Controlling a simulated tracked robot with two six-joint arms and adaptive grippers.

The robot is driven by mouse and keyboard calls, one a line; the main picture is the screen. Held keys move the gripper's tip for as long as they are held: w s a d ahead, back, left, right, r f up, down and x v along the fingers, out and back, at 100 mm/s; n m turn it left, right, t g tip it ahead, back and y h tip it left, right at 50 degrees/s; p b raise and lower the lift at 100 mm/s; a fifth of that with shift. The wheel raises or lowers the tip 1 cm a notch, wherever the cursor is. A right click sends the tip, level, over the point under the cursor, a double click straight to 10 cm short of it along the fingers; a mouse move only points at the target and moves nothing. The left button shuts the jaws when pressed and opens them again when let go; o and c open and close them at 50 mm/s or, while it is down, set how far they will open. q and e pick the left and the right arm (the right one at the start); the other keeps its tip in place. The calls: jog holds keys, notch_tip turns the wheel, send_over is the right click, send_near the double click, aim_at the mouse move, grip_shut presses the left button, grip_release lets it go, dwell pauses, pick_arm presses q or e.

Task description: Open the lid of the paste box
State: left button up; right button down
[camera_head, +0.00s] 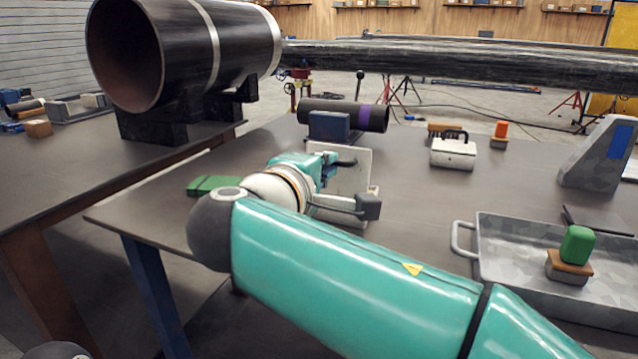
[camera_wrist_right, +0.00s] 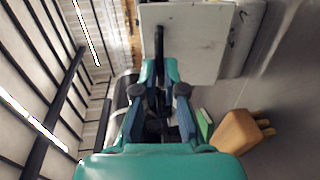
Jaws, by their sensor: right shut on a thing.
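The paste box appears to be the pale box (camera_head: 358,190) in the middle of the table, partly hidden behind my right arm. Its pale flat lid (camera_head: 355,160) stands steeply raised on it. In the right wrist view the lid (camera_wrist_right: 185,50) is a broad pale panel with a dark bar handle, and the box body (camera_wrist_right: 243,38) shows beside it. My right gripper (camera_head: 334,160) is at the lid's handle, shut on it. In the right wrist view the gripper (camera_wrist_right: 160,82) has its fingers around the bar's near end. My left gripper is out of view.
A dark pipe piece (camera_head: 350,113) on a blue support stands behind the box. A green block (camera_head: 214,186) lies left of my wrist. A white block with a black handle (camera_head: 453,152) and a metal tray (camera_head: 520,245) are to the right. Table (camera_head: 420,200) is clear between.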

jog(key=shift+s+a+f+b, duration=0.25)
jog(key=shift+s+f+b, duration=0.15)
jog(key=shift+f, duration=0.35)
jog(key=c, duration=1.2)
grip_release()
jog(key=shift+w+f, duration=0.1)
jog(key=shift+w, duration=0.1)
jog(key=shift+c, duration=0.2)
jog(key=shift+s+r, duration=0.1)
jog(key=shift+r, duration=0.15)
